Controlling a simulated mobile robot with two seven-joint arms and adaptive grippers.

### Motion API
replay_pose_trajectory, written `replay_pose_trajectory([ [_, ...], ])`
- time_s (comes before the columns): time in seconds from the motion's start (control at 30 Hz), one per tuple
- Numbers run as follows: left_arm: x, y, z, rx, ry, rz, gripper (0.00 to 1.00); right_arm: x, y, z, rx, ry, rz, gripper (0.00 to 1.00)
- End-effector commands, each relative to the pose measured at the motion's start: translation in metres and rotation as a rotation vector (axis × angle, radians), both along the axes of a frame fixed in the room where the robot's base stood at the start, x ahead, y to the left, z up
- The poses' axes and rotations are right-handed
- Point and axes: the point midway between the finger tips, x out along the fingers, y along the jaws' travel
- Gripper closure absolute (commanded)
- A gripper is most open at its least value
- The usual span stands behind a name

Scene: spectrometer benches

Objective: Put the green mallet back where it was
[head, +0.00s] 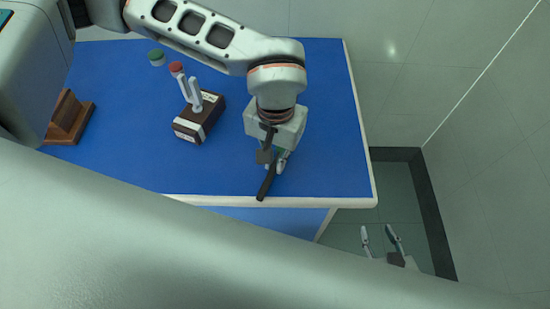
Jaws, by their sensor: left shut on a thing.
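My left gripper (272,160) is over the front right part of the blue-topped bench and is shut on a dark, stick-like thing (267,182). This thing slants down past the fingers to near the bench's front edge. No green shows on it, so I cannot tell whether it is the green mallet. I cannot tell whether its lower end touches the bench. My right gripper (379,236) is open and empty, low beyond the bench's front right corner.
The blue bench (325,120) has a pale rim and is clear at right. A dark labelled block (200,122) with upright white pieces stands mid-left. Behind it are a red-topped item (176,68) and a green-topped item (157,57). A wooden stand (72,118) is at left.

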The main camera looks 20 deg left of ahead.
Motion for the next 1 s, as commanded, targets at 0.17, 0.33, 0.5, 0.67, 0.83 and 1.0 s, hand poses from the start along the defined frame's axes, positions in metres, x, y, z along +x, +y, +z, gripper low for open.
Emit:
replay_pose_trajectory([
  [0.17,0.000,0.000,-0.001,0.000,-0.002,0.000,1.00,0.001,0.001,0.003,0.002,-0.005,-0.001,0.60],
  [0.33,0.001,0.000,-0.003,0.000,-0.002,-0.001,1.00,0.001,0.001,0.000,0.003,-0.005,-0.001,0.60],
  [0.5,0.000,0.000,-0.003,0.000,-0.002,-0.001,0.73,0.001,0.001,-0.001,0.002,-0.004,-0.001,0.60],
  [0.67,0.000,0.000,-0.003,0.000,-0.002,-0.001,0.73,0.001,0.001,-0.001,0.003,-0.003,-0.001,0.60],
  [0.83,0.000,0.000,-0.002,0.000,-0.002,-0.001,0.73,0.000,0.001,-0.001,0.001,-0.002,0.000,0.60],
  [1.0,0.002,0.000,0.012,-0.002,-0.006,-0.001,0.73,0.000,0.001,-0.001,0.001,0.000,-0.001,0.60],
])
